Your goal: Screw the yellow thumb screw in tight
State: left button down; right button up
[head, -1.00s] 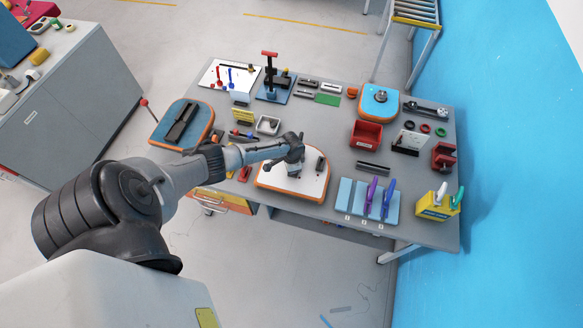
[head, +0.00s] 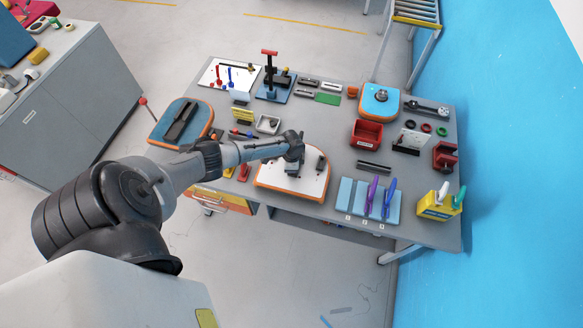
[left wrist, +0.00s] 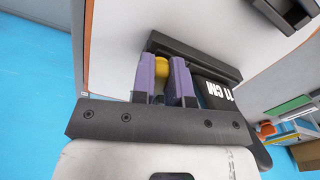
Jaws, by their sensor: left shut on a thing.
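The yellow thumb screw (left wrist: 162,68) shows in the left wrist view between the two purple fingers of my left gripper (left wrist: 164,75). The fingers are shut on it, and only part of its head shows. Beside it is a black block with white lettering (left wrist: 216,94), on a white board with an orange edge. In the head view this board (head: 270,180) lies at the front of the table, and my left gripper (head: 292,165) points down over it. The screw is hidden there behind the gripper and wrist. My right gripper is in neither view.
A red bin (head: 366,133) stands behind, and a yellow holder (head: 438,206) stands at the front right corner. Another orange-edged board (head: 160,138) lies at the left end of the table.

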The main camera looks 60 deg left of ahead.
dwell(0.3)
pick_arm(q)
jog(key=m+b, duration=0.1)
jog(key=m, duration=0.1)
jog(key=shift+a+m, duration=0.1)
jog(key=shift+m, duration=0.7)
jog(key=shift+w+f+m+b, duration=0.1)
jog(key=shift+m+b, duration=0.45)
jog(key=shift+m, duration=0.15)
jog(key=shift+m+b, duration=0.35)
jog(key=shift+m, duration=0.65)
